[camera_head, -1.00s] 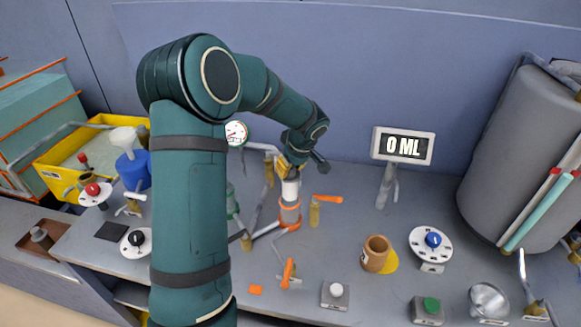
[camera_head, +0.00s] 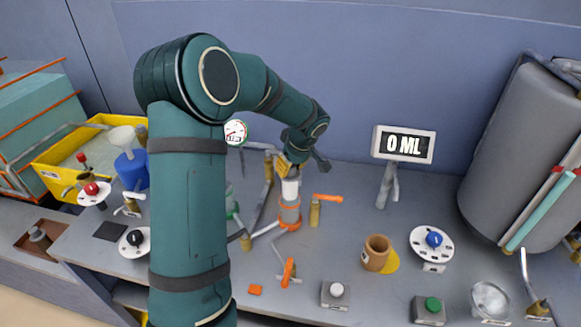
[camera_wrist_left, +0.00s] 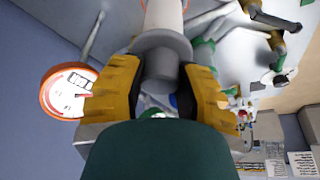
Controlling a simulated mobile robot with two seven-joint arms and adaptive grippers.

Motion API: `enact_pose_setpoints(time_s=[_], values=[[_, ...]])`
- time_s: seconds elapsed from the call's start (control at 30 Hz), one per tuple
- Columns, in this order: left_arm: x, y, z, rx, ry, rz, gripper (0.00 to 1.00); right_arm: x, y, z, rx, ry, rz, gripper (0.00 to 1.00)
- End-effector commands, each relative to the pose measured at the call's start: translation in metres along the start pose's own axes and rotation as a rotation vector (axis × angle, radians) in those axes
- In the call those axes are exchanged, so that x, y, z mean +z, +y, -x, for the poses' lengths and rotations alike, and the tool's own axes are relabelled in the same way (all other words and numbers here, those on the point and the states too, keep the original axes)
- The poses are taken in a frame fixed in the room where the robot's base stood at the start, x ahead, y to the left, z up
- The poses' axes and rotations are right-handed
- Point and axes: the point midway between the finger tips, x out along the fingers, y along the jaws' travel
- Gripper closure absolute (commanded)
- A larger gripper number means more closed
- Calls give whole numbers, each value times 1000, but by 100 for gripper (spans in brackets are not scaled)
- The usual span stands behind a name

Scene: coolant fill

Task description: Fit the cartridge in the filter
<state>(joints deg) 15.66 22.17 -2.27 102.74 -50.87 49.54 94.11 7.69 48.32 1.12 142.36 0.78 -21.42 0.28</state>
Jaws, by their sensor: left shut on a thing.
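My left gripper (camera_head: 285,172) has come down over the filter (camera_head: 289,213), a pale upright housing with orange rings on the grey bench. In the left wrist view the yellow fingers (camera_wrist_left: 158,88) are shut on the grey knob of the cartridge (camera_wrist_left: 162,48), which has a wide grey flange and a white body. In the head view the cartridge (camera_head: 290,189) stands about upright, in line with the filter's top. An orange ring shows at the far end of the white body. I cannot tell how deep the cartridge sits. My right gripper is out of view.
Pipes and a valve with an orange handle (camera_head: 327,198) stand close beside the filter. A pressure gauge (camera_head: 236,132) is behind left. A display reading 0 ML (camera_head: 403,145), a brown cup (camera_head: 376,252) and a large grey tank (camera_head: 515,155) are to the right.

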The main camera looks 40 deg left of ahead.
Motion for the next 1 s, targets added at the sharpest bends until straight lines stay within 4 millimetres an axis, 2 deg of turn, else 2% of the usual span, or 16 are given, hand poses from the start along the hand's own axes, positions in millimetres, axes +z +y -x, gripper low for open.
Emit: enact_pose_setpoints(time_s=[1.0], values=[[-1,0,1,1,1,0,100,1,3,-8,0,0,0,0]])
